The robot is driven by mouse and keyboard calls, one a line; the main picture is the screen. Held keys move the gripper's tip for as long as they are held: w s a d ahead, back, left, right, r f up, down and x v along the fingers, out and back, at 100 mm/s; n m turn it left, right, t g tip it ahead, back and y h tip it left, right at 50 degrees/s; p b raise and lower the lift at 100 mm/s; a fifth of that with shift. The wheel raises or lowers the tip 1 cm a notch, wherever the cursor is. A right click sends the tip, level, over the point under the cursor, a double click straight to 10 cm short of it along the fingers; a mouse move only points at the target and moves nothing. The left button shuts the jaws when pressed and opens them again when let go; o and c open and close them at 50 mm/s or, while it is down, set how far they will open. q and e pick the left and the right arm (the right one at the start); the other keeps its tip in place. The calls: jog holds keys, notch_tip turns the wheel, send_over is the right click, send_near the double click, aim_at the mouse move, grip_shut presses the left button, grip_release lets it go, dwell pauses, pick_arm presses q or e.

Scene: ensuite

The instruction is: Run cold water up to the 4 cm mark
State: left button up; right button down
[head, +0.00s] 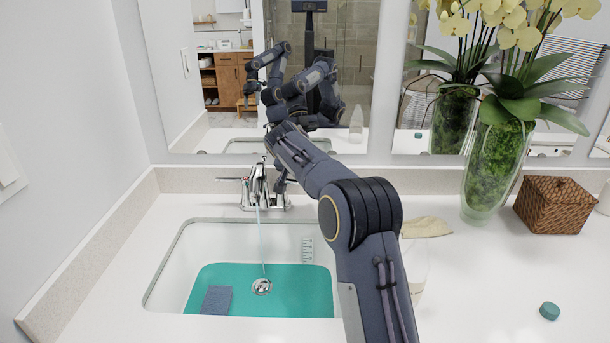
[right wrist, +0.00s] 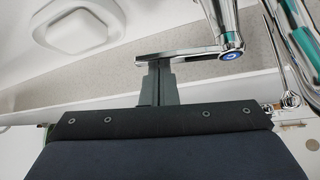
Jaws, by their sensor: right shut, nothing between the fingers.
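The chrome faucet (head: 259,185) stands behind the white sink (head: 200,245), and a thin stream of water (head: 259,235) falls from it toward the drain (head: 262,287). A marked scale (head: 307,250) is on the sink's right inner wall; its numbers are too small to read. Teal covers the sink bottom; I cannot tell the water level. My right gripper (head: 281,184) is at the faucet's right side. In the right wrist view its shut fingers (right wrist: 158,72) are at the chrome lever with a blue dot (right wrist: 190,54), seemingly touching it. My left gripper is not in view.
A grey-blue block (head: 216,300) lies in the sink. A glass vase with orchids (head: 490,160), a wicker box (head: 555,204) and a small teal cap (head: 549,311) are on the counter at right. A mirror (head: 350,100) is close behind the faucet.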

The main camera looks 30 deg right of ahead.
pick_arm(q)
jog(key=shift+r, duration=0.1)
pick_arm(e)
jog(key=a+m, duration=0.1)
jog(key=s+m+g+h, duration=0.1)
jog(key=shift+s+a+m+g, duration=0.15)
jog(key=shift+a+m+g, duration=0.15)
jog(key=shift+a, duration=0.05)
jog(key=shift+s+a, duration=0.1)
dwell(0.5)
